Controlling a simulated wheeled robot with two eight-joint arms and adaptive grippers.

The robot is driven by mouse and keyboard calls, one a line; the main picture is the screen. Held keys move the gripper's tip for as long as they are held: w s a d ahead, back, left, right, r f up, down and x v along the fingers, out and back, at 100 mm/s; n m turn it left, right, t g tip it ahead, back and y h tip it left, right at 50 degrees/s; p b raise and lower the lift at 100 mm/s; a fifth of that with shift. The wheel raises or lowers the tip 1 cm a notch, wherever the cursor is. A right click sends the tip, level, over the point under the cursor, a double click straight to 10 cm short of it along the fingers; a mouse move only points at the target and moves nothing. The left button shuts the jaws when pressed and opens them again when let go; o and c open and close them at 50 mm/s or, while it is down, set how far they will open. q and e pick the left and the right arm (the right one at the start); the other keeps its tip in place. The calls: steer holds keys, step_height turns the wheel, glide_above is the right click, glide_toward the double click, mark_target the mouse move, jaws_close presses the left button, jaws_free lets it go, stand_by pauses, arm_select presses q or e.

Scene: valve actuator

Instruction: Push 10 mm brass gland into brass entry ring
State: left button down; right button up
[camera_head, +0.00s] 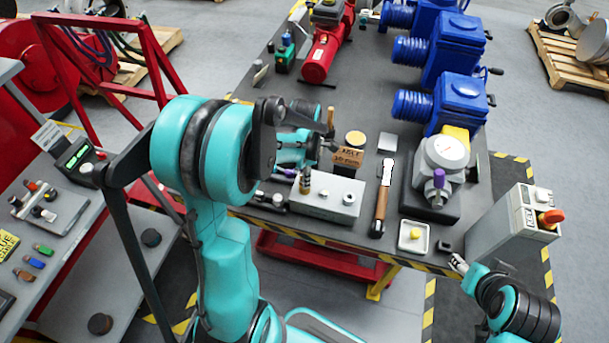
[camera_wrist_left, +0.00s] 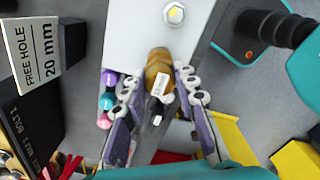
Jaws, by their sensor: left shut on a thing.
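My left gripper (camera_head: 303,176) is over the left end of a pale grey block (camera_head: 329,208) on the bench. In the left wrist view its two fingers (camera_wrist_left: 160,92) are closed on the brass gland (camera_wrist_left: 157,73), which carries a small white label. In the head view the gland (camera_head: 305,185) stands upright at the block's left end. A brass entry ring cannot be clearly made out; whether it lies under the gland is hidden. My right gripper (camera_head: 459,264) is off the bench's front right corner, too small to judge.
A "10 mm" labelled wooden block (camera_head: 346,157) stands behind the grey block. A wooden-handled tool (camera_head: 380,206) and a white tray (camera_head: 413,237) lie to its right. A gauge unit (camera_head: 440,165) and blue actuators (camera_head: 455,105) fill the right side. A "20 mm" sign (camera_wrist_left: 32,48) stands left.

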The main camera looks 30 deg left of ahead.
arm_select(q)
steer(key=shift+f+b, duration=0.7)
steer(key=shift+f, duration=0.1)
steer(key=c, duration=1.1)
jaws_free()
steer(key=shift+r, duration=0.15)
step_height(320, 180, up, 12)
